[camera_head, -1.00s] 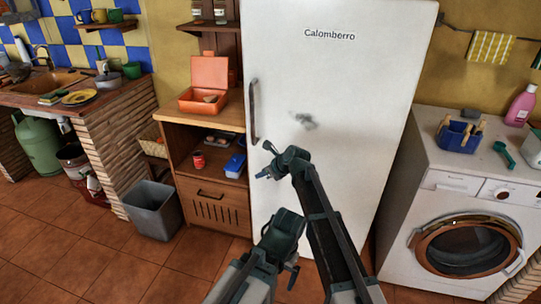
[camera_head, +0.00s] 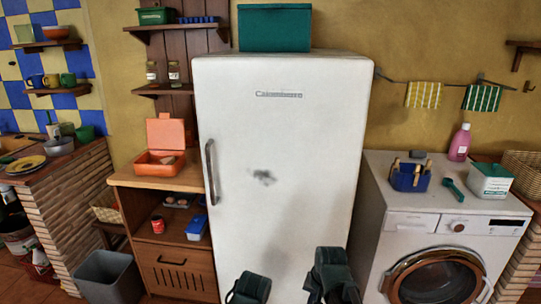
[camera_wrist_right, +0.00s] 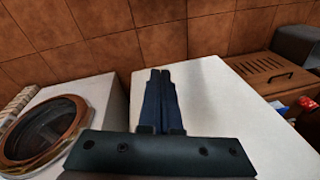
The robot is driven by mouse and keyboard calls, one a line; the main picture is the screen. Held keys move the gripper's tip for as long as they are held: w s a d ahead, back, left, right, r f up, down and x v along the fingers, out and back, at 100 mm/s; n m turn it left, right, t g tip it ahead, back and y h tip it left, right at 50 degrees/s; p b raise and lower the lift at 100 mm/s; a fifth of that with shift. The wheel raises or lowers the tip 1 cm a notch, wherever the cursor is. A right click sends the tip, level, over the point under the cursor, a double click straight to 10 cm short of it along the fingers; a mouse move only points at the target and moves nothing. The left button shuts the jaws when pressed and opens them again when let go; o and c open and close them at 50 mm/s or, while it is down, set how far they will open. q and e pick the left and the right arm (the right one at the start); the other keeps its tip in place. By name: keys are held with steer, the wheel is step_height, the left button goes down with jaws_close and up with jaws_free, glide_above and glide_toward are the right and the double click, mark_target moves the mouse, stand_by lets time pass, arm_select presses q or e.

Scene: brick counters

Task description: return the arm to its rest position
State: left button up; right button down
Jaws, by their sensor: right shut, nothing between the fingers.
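My right gripper (camera_wrist_right: 160,100) shows in the right wrist view. Its two dark fingers are together with nothing between them, and they stand out in front of the white fridge front (camera_wrist_right: 225,115). That view is upside down, with the floor at the top. In the head view, dark parts of my two arms (camera_head: 250,288) and (camera_head: 333,272) show at the bottom edge, in front of the lower fridge. No fingers can be made out there. My left gripper is not in view.
The white fridge (camera_head: 280,150) stands in the middle. A wooden cabinet (camera_head: 175,265) with an orange box (camera_head: 160,163) is at its left, and a washing machine (camera_head: 450,225) at its right. A grey bin (camera_head: 105,280) stands at lower left.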

steer(key=s+d+n+g+h, duration=0.1)
steer(key=s+d+n, duration=0.3)
steer(key=s+d, duration=0.15)
steer(key=s+a+n+g+h, duration=0.1)
steer(key=s+a+n, duration=0.15)
steer(key=a, duration=0.35)
steer(key=s+a+n, duration=0.2)
steer(key=s+a, duration=0.2)
steer(key=a, duration=0.2)
step_height(320, 180, up, 14)
steer(key=p, duration=1.4)
steer(key=shift+d+r+p, duration=0.2)
steer(key=shift+r+p, duration=0.05)
steer(key=shift+p, duration=0.15)
steer(key=shift+s+m, duration=0.1)
steer(key=shift+m, duration=0.15)
